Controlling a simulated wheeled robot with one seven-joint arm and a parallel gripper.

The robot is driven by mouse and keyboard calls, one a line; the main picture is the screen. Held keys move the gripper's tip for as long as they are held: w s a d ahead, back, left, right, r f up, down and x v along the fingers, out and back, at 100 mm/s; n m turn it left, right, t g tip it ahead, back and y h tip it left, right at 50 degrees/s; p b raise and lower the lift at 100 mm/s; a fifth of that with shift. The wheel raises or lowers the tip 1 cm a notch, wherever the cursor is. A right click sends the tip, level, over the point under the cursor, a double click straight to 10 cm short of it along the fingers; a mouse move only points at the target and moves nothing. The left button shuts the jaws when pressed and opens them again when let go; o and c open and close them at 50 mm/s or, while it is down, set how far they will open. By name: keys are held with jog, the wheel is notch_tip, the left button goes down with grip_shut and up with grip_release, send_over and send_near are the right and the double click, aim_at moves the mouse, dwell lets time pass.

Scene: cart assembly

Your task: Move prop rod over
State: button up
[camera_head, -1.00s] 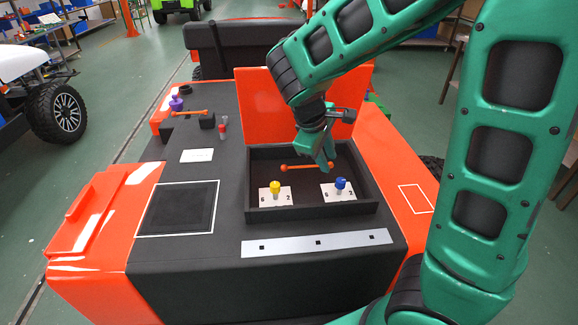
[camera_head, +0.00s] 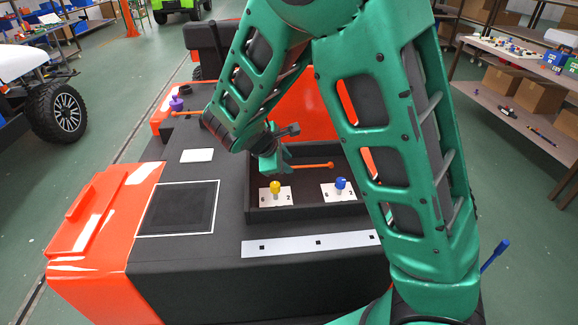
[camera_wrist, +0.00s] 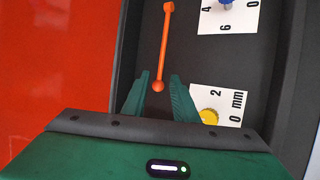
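My gripper (camera_head: 281,172) is over the tray at the rod's left end. In the wrist view, the two green fingers (camera_wrist: 160,84) are apart, with the near ball end between their tips as seen from above. I cannot tell the height gap. A second orange rod (camera_head: 187,113) lies on the cart at left, partly hidden by my arm.
A yellow knob (camera_head: 275,187) and a blue knob (camera_head: 341,183) stand on white number cards in the tray's front. The orange raised panel (camera_head: 310,105) stands behind the tray. A white card (camera_head: 197,155) and a black outlined square (camera_head: 178,208) lie left.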

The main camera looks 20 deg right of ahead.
aim_at(293, 167)
jog(key=shift+x, duration=2.05)
grip_shut()
jog(key=shift+a, duration=0.1)
